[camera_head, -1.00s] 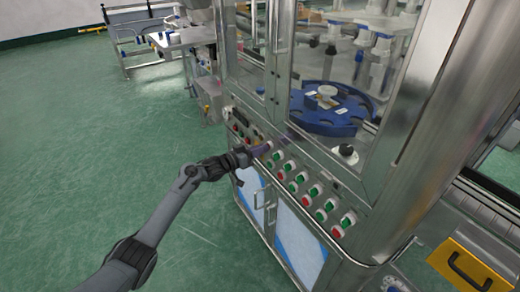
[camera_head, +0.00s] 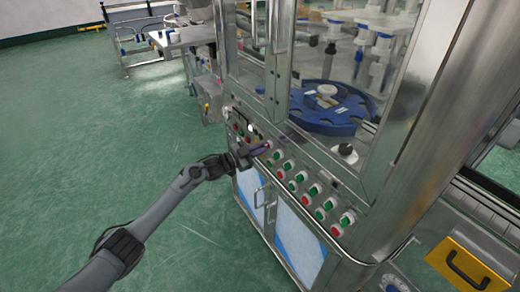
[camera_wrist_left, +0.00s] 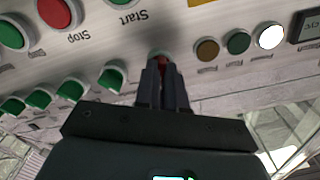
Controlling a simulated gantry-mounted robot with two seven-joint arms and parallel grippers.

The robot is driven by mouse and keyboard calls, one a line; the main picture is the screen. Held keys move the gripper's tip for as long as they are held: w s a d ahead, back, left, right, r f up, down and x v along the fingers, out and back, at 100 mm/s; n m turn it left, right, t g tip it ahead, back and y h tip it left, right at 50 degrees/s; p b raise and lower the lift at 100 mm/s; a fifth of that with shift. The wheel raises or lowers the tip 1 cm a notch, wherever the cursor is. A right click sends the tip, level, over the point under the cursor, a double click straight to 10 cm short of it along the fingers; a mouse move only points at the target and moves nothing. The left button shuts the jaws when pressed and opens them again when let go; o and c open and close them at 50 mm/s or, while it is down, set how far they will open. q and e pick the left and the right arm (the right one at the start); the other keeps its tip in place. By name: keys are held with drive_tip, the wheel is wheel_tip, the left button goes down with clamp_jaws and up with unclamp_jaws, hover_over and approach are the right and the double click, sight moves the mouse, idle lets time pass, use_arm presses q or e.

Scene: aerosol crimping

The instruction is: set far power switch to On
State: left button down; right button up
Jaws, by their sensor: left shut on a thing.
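My left gripper (camera_head: 262,147) is at the slanted control panel of the steel machine, left of the rows of red and green switches. In the left wrist view its fingers (camera_wrist_left: 163,70) are shut on a small knob (camera_wrist_left: 162,57), which I take to be the far power switch. Only a reddish bit and a pale green rim of it show; the fingers hide the rest, so its setting cannot be read. A white lamp (camera_wrist_left: 270,36) glows on the panel, and it also shows in the head view (camera_head: 250,127). My right gripper is not in view.
Several red and green switches (camera_head: 289,166) run along the panel right of the gripper. Red and green Stop and Start buttons (camera_wrist_left: 60,12) lie close by. Glass doors enclose a blue turntable (camera_head: 325,112) above. The green floor (camera_head: 120,150) at left is clear.

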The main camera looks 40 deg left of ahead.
use_arm(q)
drive_tip(key=shift+f+m, duration=0.1)
drive_tip(key=shift+m, duration=0.3)
drive_tip(key=c, duration=1.2)
unclamp_jaws()
drive_tip(key=shift+s, duration=0.15)
drive_tip(key=p+v, duration=0.3)
drive_tip(key=v, duration=0.7)
drive_tip(key=shift+s+a, duration=0.15)
drive_tip(key=shift+s, duration=0.1)
